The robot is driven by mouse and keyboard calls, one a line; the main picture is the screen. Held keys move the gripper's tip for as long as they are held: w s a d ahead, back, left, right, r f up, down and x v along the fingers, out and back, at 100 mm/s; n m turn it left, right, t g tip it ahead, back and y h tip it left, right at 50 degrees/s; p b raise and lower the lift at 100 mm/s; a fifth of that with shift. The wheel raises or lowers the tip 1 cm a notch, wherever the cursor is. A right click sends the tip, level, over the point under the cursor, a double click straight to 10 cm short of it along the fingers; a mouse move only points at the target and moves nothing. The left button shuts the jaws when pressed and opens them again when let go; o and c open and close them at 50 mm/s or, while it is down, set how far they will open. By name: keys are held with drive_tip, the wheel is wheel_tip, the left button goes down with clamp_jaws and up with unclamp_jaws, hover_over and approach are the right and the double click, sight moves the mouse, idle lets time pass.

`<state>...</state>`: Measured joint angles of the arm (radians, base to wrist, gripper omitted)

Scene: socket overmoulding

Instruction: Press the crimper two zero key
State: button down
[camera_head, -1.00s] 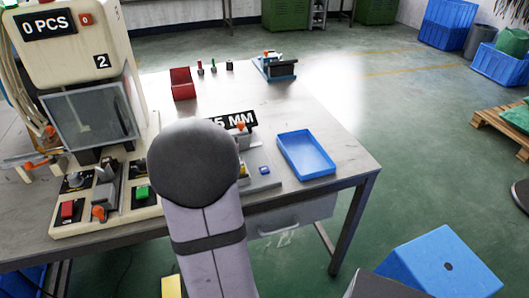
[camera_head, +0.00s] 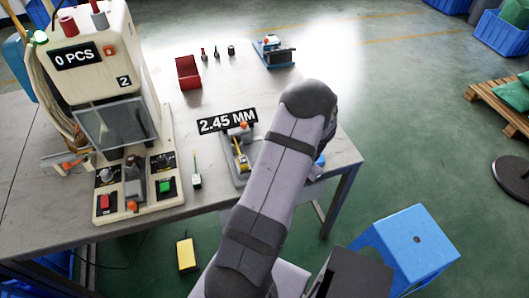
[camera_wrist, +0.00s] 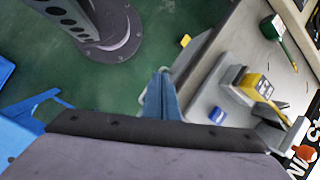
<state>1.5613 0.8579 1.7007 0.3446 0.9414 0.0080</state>
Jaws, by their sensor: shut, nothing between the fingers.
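The crimper with the "2" label (camera_head: 123,82) stands at the left of the table in the head view. Its black counter display (camera_head: 76,54) reads "0 PCS". A small orange-red key (camera_head: 109,49) sits just right of that display; it looks like the zero key. My gripper (camera_wrist: 160,72) shows in the wrist view as narrow blue fingers, shut and empty. It points past the table edge, and the crimper is not in that view. In the head view my arm hides the gripper, well to the right of the crimper.
A measuring fixture (camera_head: 240,158) with a yellow part stands before the "2.45 MM" display (camera_head: 227,121). A red holder (camera_head: 188,73) stands behind. A blue stool (camera_head: 410,245) is at front right. Open table lies behind the display.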

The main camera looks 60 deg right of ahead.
drive_tip(key=shift+m+t+h, duration=0.3)
drive_tip(key=shift+m+t, duration=0.1)
drive_tip(key=shift+t, duration=0.4)
drive_tip(key=w+d, duration=0.1)
drive_tip(key=d, duration=0.1)
drive_tip(key=w+d+r, duration=0.1)
drive_tip(key=d, duration=0.1)
drive_tip(key=w+d+r, duration=0.1)
drive_tip(key=d, duration=0.1)
drive_tip(key=shift+w+r, duration=0.15)
drive_tip(key=w+d+r+t+y, duration=0.1)
drive_tip(key=w+d+r+t, duration=0.1)
drive_tip(key=w+r, duration=0.4)
wheel_tip(320, 180, up, 4)
drive_tip(key=shift+r+t, duration=0.1)
drive_tip(key=shift+t, duration=0.6)
drive_tip(key=shift+b, duration=0.35)
wheel_tip(320, 180, down, 7)
drive_tip(key=b, duration=0.5)
drive_tip(key=shift+r, duration=0.2)
drive_tip(key=shift+f+b, duration=0.6)
drive_tip(key=shift+f, duration=0.6)
drive_tip(key=shift+f, duration=0.1)
